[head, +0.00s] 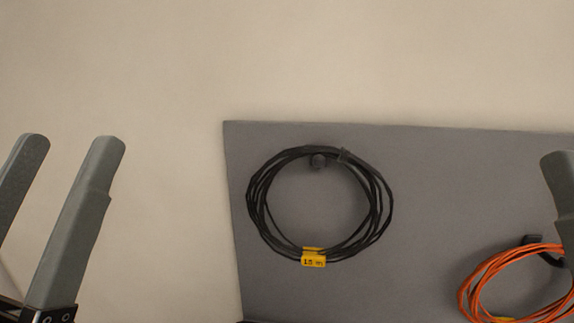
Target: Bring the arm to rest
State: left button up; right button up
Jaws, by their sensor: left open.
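My left gripper (70,142) is at the left edge of the head view, over the pale surface. Its two grey fingers stand apart with nothing between them. It is to the left of the grey mat and clear of the cables. At the right edge a grey finger (560,180) of my right gripper shows, over the mat near the orange cable. The rest of that gripper is out of view, so its opening cannot be seen.
A coiled black cable (388,205) with a yellow tag (313,258) lies on the grey mat (425,170). A coiled orange cable (480,275) lies at the lower right, partly cut off by the frame. The pale surface (300,60) behind the mat is clear.

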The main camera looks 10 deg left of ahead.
notch_tip(320, 180, up, 27)
jog(key=p, duration=2.4)
jog(key=shift+r, duration=0.2)
